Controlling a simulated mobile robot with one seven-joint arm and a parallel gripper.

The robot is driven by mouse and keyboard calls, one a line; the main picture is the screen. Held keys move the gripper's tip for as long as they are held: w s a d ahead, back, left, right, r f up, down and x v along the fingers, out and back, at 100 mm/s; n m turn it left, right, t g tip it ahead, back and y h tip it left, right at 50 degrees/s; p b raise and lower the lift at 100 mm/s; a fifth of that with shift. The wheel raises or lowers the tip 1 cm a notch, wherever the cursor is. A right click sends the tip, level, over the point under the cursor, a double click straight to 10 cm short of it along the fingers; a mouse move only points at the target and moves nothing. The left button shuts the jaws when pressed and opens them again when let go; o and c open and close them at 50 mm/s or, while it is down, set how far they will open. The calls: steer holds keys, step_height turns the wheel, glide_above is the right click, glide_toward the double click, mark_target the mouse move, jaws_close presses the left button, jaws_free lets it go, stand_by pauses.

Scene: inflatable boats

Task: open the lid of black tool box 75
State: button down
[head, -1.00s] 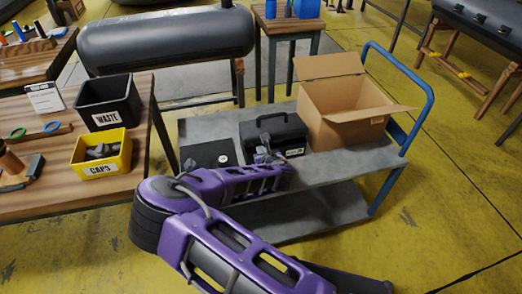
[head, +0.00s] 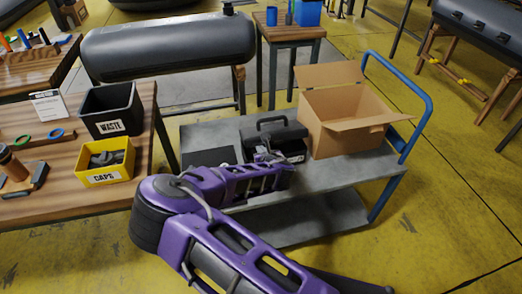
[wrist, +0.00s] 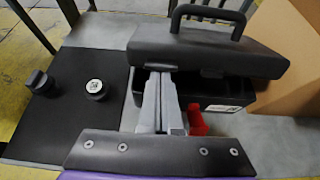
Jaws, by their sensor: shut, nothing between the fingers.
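The black tool box (head: 292,152) stands on the grey cart, with a white label on its front. Its lid (head: 275,132), with a carrying handle on top, is partly raised and tilted. In the wrist view the lid (wrist: 210,52) stands above the dark body (wrist: 235,92), with a gap between them. My gripper (wrist: 162,85) is shut and empty, its fingertips at the lid's front lower edge in that gap. A red part (wrist: 197,120) shows just right of the fingers. In the head view my gripper (head: 264,155) is at the box's front, partly hidden by my arm.
An open cardboard box (head: 345,125) stands close on the right of the tool box. A flat black panel (wrist: 55,120) with two round knobs lies on the left. The cart (head: 360,172) has a blue push handle (head: 425,90). A table with waste and caps bins (head: 110,110) is further left.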

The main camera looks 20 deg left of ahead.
mark_target(258, 138)
steer(key=shift+w+a+r+p, duration=0.2)
steer(key=shift+w+r+p, duration=0.15)
steer(key=shift+r, duration=0.3)
steer(key=shift+w+a+r+p, duration=0.15)
steer(key=shift+w+r+p, duration=0.15)
steer(key=shift+r, duration=0.35)
steer(key=shift+w+a+r+p, duration=0.25)
steer(key=shift+w+r, duration=0.1)
steer(key=shift+r, duration=0.2)
steer(key=shift+w+a+r+p, duration=0.25)
steer(key=shift+w+r, duration=0.1)
steer(key=shift+r, duration=0.15)
steer(key=shift+w, duration=0.1)
steer(key=shift+w+a+r, duration=0.35)
steer(key=shift+w+r, duration=0.15)
steer(key=shift+w+a+r, duration=0.3)
steer(key=shift+w+r, duration=0.1)
steer(key=shift+w, duration=0.2)
